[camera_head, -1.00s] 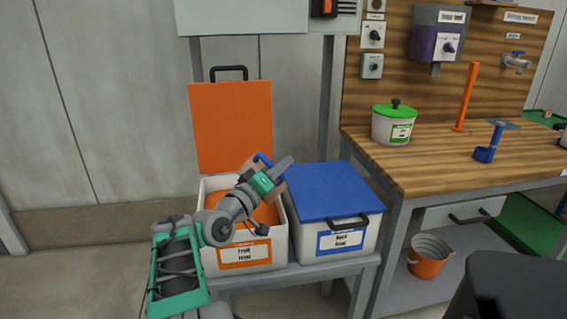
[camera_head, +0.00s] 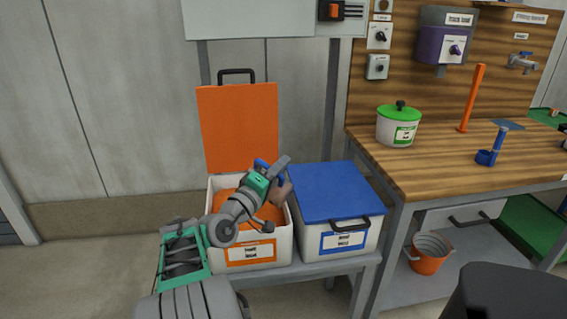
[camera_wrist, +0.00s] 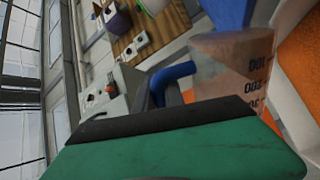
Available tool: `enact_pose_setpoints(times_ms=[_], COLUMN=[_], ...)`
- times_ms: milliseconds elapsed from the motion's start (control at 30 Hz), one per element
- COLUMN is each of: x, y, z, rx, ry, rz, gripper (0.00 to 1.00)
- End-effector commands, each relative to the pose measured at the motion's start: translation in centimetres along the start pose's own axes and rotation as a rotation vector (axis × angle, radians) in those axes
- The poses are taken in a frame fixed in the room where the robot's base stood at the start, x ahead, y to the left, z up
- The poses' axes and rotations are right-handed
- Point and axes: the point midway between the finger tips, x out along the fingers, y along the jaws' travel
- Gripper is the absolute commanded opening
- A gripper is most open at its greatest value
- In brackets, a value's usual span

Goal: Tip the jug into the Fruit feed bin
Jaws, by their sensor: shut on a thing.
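My gripper (camera_head: 277,174) is shut on the jug, above the opening of the Fruit feed bin. The jug (camera_wrist: 232,75) is translucent and brownish, with measure marks, a blue handle (camera_wrist: 172,74) and a blue part at one end. In the head view my wrist hides most of the jug; its blue handle (camera_head: 262,163) shows behind the gripper. It looks tilted, but its mouth and any pouring are hidden. The Fruit feed bin (camera_head: 222,242) is a white box with an orange label. Its orange lid (camera_head: 238,125) stands open at the back, and orange shows inside.
A second white bin (camera_head: 343,245) with a shut blue lid (camera_head: 330,190) stands close at the right. The wooden bench (camera_head: 450,165) farther right holds a green-lidded pot (camera_head: 398,128) and a blue tool (camera_head: 490,152). An orange bucket (camera_head: 428,255) sits on the shelf below.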

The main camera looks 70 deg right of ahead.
Motion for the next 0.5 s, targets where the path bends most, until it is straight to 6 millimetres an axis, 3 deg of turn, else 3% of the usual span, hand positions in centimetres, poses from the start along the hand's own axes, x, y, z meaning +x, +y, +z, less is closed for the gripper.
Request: enact_pose_setpoints(times_ms=[500], x=[-0.1], y=[-0.8], z=[-2.0], rx=[-0.21], ry=[0.034], rz=[0.0], gripper=[0.0])
